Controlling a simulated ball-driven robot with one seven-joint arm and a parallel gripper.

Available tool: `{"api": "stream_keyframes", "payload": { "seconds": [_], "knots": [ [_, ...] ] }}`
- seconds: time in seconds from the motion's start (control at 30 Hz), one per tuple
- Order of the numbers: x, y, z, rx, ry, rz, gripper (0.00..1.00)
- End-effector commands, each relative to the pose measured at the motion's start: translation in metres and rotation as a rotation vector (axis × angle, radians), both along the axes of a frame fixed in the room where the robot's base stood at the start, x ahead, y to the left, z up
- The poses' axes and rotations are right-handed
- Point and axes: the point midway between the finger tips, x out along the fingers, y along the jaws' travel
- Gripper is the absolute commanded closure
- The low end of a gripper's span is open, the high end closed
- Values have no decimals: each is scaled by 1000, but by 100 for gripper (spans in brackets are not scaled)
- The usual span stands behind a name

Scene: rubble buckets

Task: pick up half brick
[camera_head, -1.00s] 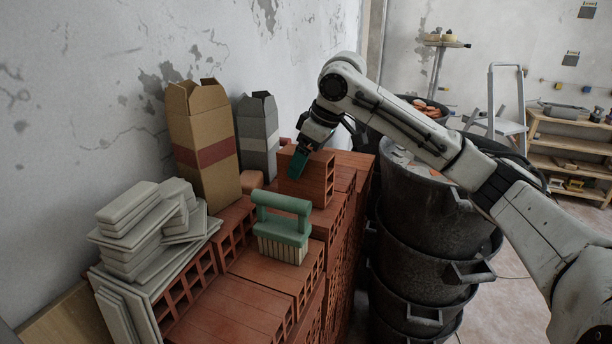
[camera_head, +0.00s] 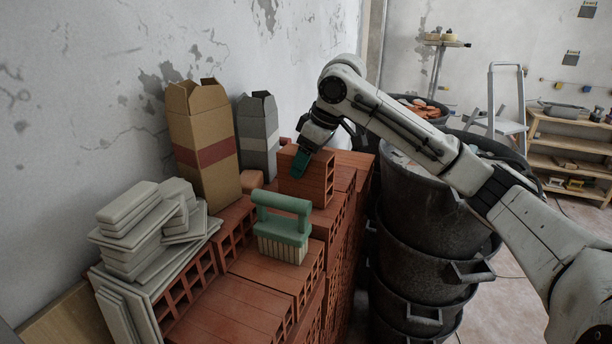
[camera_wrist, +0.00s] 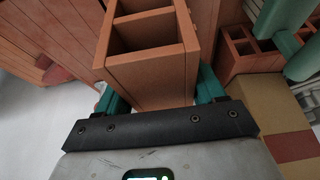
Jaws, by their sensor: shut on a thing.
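The half brick (camera_head: 307,176) is a hollow orange-red block on top of the brick stack, with open cells on its right side in the head view. My gripper (camera_head: 301,162) reaches down to it from above and behind. In the wrist view, the half brick (camera_wrist: 150,65) stands between the two teal fingers of my gripper (camera_wrist: 160,88), one finger on each side of it. The gripper is shut on the half brick. Whether the brick is clear of the stack below is hard to tell.
A green brush (camera_head: 283,228) sits on the stack in front. A tall cardboard box (camera_head: 203,140) and a grey box (camera_head: 257,135) stand by the wall. Grey tiles (camera_head: 150,230) are piled at left. Stacked black buckets (camera_head: 425,215) stand close on the right.

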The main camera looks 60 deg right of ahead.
Motion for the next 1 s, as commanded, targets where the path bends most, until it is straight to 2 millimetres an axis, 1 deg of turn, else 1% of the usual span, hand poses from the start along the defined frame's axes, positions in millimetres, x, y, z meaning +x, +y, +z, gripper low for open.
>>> {"api": "stream_keyframes", "payload": {
  "seconds": [0.03, 0.07, 0.4, 0.5, 0.77, 1.0],
  "knots": [
    [0, 0, 0, 0, 0, 0, 45],
    [0, 0, 0, 0, 0, 0, 48],
    [0, 0, 0, 0, 0, 0, 80],
    [0, 0, 1, -2, -2, -1, 88],
    [0, 0, 2, -2, -2, -1, 88],
    [0, -1, 8, -4, -2, -1, 88]
  ]
}}
